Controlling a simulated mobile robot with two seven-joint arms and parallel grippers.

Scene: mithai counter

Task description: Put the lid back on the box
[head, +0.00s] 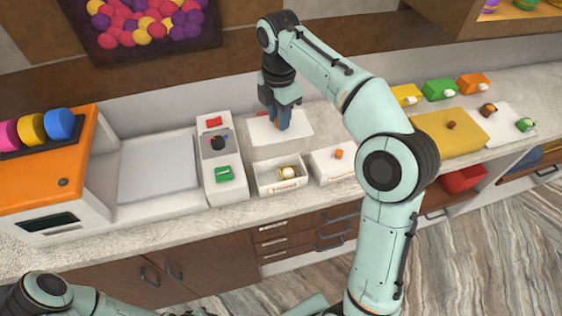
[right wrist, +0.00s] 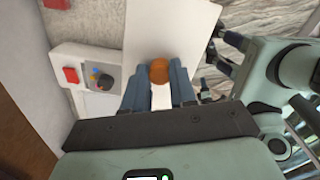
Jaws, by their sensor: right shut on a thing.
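My right gripper (head: 284,118) points down over a white slab (head: 300,127) at the back of the counter. In the right wrist view its blue-grey fingers (right wrist: 160,88) are shut on an orange-brown round knob (right wrist: 159,71), with a white panel (right wrist: 150,30) beneath. The knob is mostly hidden by the gripper in the head view. Whether the panel is raised or rests on the counter I cannot tell. An open white box (head: 263,186) with a pale round item inside stands in front. My left gripper appears in the right wrist view (right wrist: 222,62), with its opening unclear.
A white box with an orange knob on top (head: 322,170) stands right of the open box. A grey-white unit with red and green parts (head: 226,192) stands left. A yellow board (head: 455,138) lies further right. An orange cabinet (head: 50,165) stands at far left.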

